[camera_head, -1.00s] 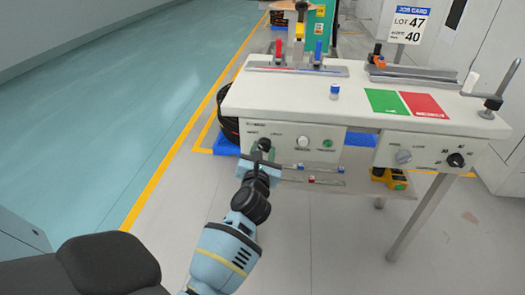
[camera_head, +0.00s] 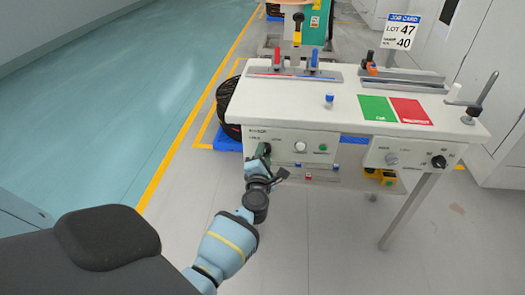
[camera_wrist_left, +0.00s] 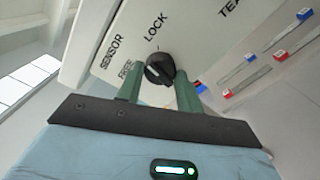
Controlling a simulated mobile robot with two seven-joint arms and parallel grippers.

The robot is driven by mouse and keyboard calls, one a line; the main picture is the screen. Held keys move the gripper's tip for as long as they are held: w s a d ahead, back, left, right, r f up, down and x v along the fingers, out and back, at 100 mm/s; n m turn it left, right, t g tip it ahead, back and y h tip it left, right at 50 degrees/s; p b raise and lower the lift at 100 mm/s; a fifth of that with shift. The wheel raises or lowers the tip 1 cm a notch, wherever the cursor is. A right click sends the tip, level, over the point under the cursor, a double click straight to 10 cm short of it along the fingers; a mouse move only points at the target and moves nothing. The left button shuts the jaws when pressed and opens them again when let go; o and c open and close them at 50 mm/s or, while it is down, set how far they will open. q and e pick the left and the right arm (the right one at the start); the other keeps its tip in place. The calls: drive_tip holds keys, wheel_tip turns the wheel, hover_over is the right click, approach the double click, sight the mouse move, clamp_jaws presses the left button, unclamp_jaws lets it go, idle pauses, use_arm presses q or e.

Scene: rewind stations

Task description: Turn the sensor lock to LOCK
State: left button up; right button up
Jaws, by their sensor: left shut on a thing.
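The sensor lock is a round black knob (camera_wrist_left: 160,69) on a white panel in the left wrist view. The words SENSOR, FREE and LOCK are printed around it. A pale mark shows on the knob, but I cannot tell for certain which word it points to. My left gripper (camera_wrist_left: 160,88) has its two green fingers on either side of the knob, shut on it. In the head view my left gripper (camera_head: 263,152) is at the left end of the table's front panel (camera_head: 318,138) and hides most of the knob. My right gripper is not in view.
A white knob (camera_head: 300,147) and a green button (camera_head: 323,148) sit to the right on the same panel. Red and blue sliders (camera_head: 308,166) are below. The table top (camera_head: 345,112) carries green and red mats (camera_head: 377,108). Open floor lies left.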

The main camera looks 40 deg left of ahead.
use_arm(q)
drive_tip(key=shift+m+p, duration=2.1)
drive_tip(key=shift+m, duration=1.6)
drive_tip(key=o, duration=1)
